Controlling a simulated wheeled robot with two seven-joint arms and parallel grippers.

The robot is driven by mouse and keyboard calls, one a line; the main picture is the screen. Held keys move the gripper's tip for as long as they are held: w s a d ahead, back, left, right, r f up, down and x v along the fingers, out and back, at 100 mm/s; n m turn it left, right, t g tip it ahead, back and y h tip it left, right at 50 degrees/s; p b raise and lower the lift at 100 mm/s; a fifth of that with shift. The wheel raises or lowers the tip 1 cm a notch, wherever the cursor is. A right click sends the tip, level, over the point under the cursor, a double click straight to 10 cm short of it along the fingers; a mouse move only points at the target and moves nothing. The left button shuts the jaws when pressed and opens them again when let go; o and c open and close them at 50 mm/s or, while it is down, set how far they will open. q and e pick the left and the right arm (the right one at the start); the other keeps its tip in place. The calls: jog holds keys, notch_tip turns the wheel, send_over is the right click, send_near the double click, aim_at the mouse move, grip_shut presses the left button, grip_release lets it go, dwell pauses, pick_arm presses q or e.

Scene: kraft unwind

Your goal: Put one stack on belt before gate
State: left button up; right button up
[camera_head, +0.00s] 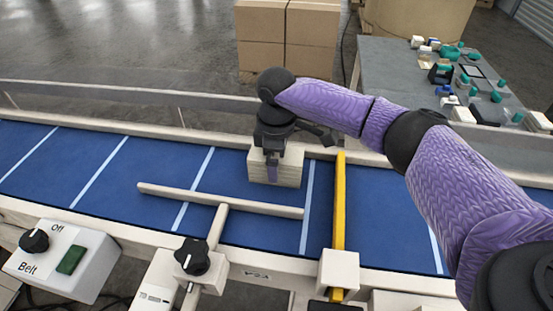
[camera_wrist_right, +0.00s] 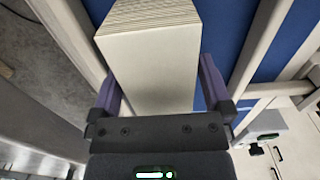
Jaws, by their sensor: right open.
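The stack (camera_head: 291,166), a pale block of many thin layers, sits on the blue belt (camera_head: 255,230) just left of the yellow gate bar (camera_head: 340,205). In the right wrist view the stack (camera_wrist_right: 155,65) lies between the two purple fingers of my right gripper (camera_wrist_right: 160,85). Those fingers are spread, one on each side of it; whether they touch it is hard to tell. In the head view my right gripper (camera_head: 272,172) points down over the stack and hides part of it. My left gripper is not in view.
A wooden T-shaped bar (camera_head: 220,200) crosses above the belt in front of the stack. A belt control box (camera_head: 62,258) reads Off and stands at front left. A grey table (camera_head: 385,85) with small parts and cardboard boxes (camera_head: 287,35) stand behind. The belt's left part is clear.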

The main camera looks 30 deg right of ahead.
notch_tip(320, 180, up, 12)
jog(key=shift+f+p, duration=0.2)
jog(key=shift+p, duration=0.7)
